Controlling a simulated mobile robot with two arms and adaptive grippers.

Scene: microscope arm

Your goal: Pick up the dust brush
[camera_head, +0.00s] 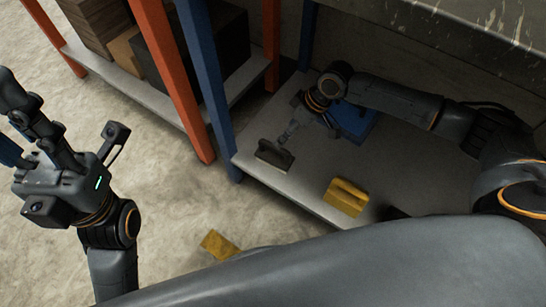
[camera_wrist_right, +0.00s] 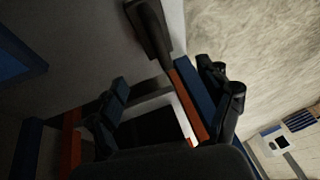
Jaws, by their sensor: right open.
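A dark block with a raised handle, which looks like the dust brush (camera_head: 273,155), lies near the left edge of the grey shelf in the head view. A dark piece that seems to be the same brush (camera_wrist_right: 150,35) shows at the top of the right wrist view. My right gripper (camera_head: 292,131) is over the shelf, just above and right of the brush in the picture. In the wrist view its two fingers (camera_wrist_right: 172,92) are spread with nothing between them. My left gripper (camera_head: 22,115) is at the far left, away from the shelf; its fingertip gap is unclear.
A yellow block with a ridge (camera_head: 346,197) lies on the shelf's front part. A blue object (camera_head: 352,121) is behind my right wrist. A blue post (camera_head: 207,80) and an orange post (camera_head: 172,75) stand left of the shelf. A yellow piece (camera_head: 219,245) is lower down.

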